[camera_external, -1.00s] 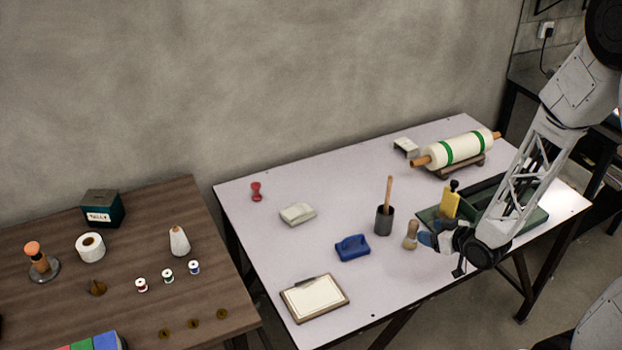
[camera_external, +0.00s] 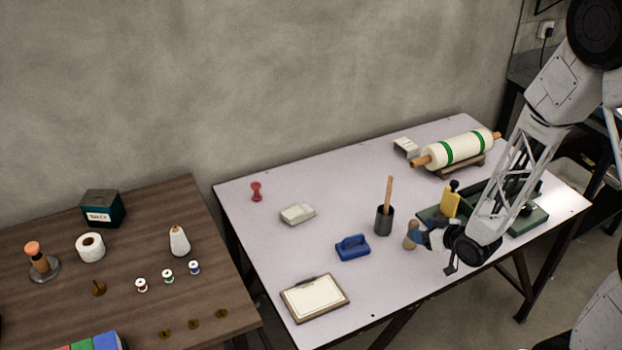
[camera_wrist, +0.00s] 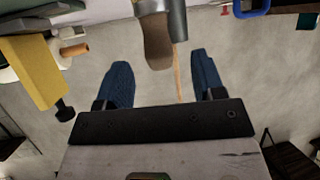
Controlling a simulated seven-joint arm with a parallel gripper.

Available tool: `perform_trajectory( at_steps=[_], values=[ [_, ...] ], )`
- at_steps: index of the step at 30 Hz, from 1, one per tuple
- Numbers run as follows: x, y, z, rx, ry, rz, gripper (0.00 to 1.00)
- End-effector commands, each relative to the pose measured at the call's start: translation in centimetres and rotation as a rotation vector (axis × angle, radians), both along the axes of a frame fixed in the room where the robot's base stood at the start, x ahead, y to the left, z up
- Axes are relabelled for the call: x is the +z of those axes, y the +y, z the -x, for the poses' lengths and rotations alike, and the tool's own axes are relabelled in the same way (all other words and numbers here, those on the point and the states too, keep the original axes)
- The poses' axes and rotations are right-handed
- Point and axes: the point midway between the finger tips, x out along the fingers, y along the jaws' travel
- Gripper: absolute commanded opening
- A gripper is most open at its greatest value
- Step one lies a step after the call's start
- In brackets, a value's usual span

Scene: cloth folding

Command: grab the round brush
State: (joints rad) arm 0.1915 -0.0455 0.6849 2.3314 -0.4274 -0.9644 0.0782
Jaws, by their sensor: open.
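The round brush (camera_external: 409,236), a short wooden piece with a rounded top, stands on the pale table, partly hidden by my gripper in the external view. In the wrist view the brush (camera_wrist: 154,40) is at the top centre, cut off by the frame edge. My gripper (camera_external: 424,238) is beside it, on its right in the external view. In the wrist view my gripper (camera_wrist: 162,78) has its two blue fingers apart with nothing held between them; the brush lies beyond the fingertips, roughly in line with the gap. Contact cannot be told from the external view.
A dark cup (camera_external: 384,222) with a wooden stick stands close behind the brush. A blue block with a handle (camera_external: 352,248) is to its left. A green tray (camera_external: 537,222) and a yellow piece (camera_external: 450,203) are at the right. The front left holds a clipboard (camera_external: 314,298).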

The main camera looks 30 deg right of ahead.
Motion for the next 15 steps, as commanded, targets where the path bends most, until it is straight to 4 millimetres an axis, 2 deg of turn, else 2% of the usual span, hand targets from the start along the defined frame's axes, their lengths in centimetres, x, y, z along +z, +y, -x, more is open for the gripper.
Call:
perform_trajectory(
  at_steps=[15],
  values=[
    [-2.0, 0.5, -3.4, 0.001, 0.001, 0.0, 0.62]
  ],
)
